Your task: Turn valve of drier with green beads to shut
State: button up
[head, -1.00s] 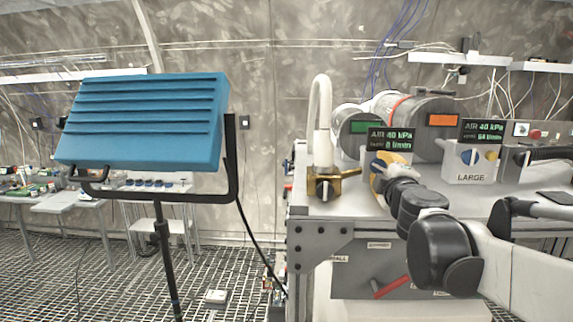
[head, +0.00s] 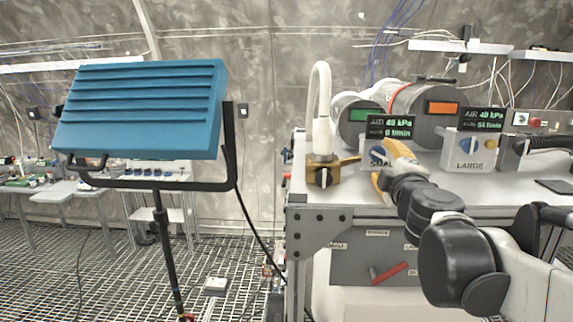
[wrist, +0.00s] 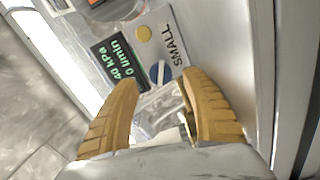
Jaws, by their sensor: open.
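Two steel drier cylinders lie at the back of the bench in the head view. The left one has a green window (head: 366,114), the right one an orange window (head: 443,107). Before the green one stands a box labelled SMALL (head: 376,154), partly hidden by my gripper (head: 382,163). In the wrist view the SMALL panel (wrist: 181,45) shows a round blue-and-white valve dial (wrist: 159,74) and a yellow knob (wrist: 143,33). My gripper (wrist: 160,85) is open; its yellow fingers point at the panel, with the dial just beyond and between the tips.
A LARGE box (head: 469,150) with its own dial stands to the right. A white hose with a brass fitting (head: 331,168) stands left of my gripper. A blue panel (head: 140,108) on a stand is at left.

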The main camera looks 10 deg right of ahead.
jog(key=v, duration=0.7)
jog(key=shift+s+r, duration=0.1)
jog(key=shift+s, duration=0.05)
